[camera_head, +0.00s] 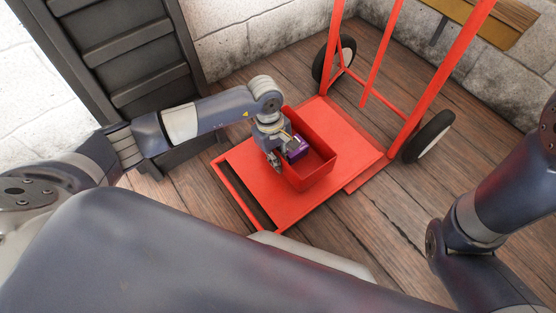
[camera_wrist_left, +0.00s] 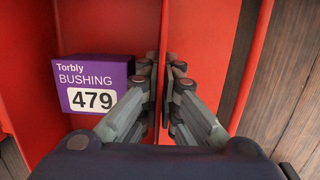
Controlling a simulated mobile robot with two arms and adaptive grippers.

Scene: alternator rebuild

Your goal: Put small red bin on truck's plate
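The small red bin (camera_head: 314,179) is on or just above the red plate (camera_head: 262,200) of the hand truck; I cannot tell whether its base touches. A purple box labelled "Torbly BUSHING 479" (camera_wrist_left: 92,84) lies inside it and also shows in the head view (camera_head: 297,148). My left gripper (camera_head: 279,156) is at the bin's left wall. In the left wrist view, its fingers (camera_wrist_left: 165,82) are close together on both sides of the bin's thin wall (camera_wrist_left: 163,30), shut on it. My right gripper is out of view.
The hand truck's red uprights (camera_head: 408,115) and black wheels (camera_head: 430,136) stand behind and right of the plate. A dark slatted unit (camera_head: 120,50) is at the left, before a white brick wall (camera_head: 235,40). The wooden floor (camera_head: 350,225) is clear in front and right.

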